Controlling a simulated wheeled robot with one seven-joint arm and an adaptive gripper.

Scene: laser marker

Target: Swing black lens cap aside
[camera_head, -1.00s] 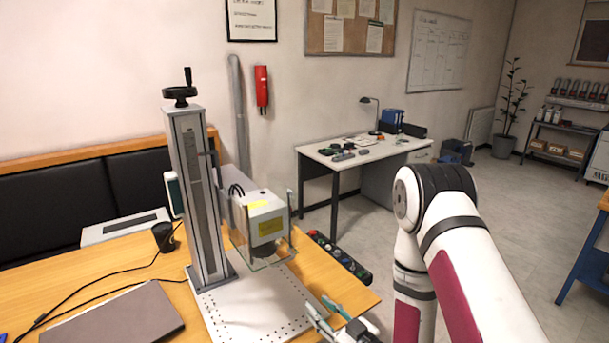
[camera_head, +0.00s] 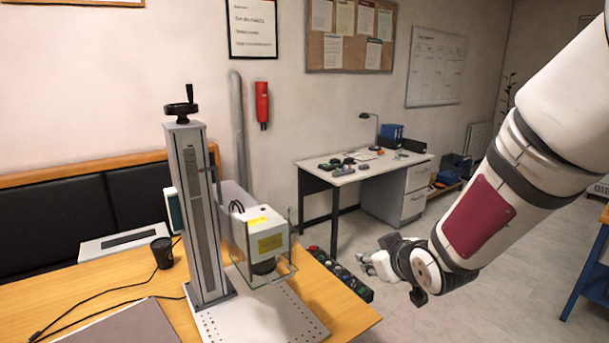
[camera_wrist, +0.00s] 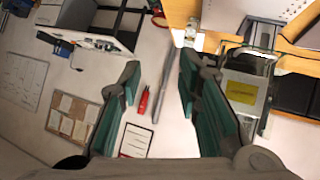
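The laser marker head (camera_head: 266,236) is a white box with a yellow label, held on a grey column (camera_head: 200,215) above a perforated white plate. The black lens cap (camera_head: 264,267) shows as a dark round part under the head, behind a clear guard (camera_head: 285,270). Whether the cap is apart from the lens cannot be told. My gripper (camera_head: 366,262) is to the right of the head, clear of it. In the wrist view its teal-padded fingers (camera_wrist: 160,72) are spread apart with nothing between them. The laser head (camera_wrist: 243,92) also shows there, beyond the right finger.
A strip of buttons (camera_head: 340,273) lies along the table's right edge. A desk (camera_head: 350,172) with small items stands behind. Open floor lies right of the table.

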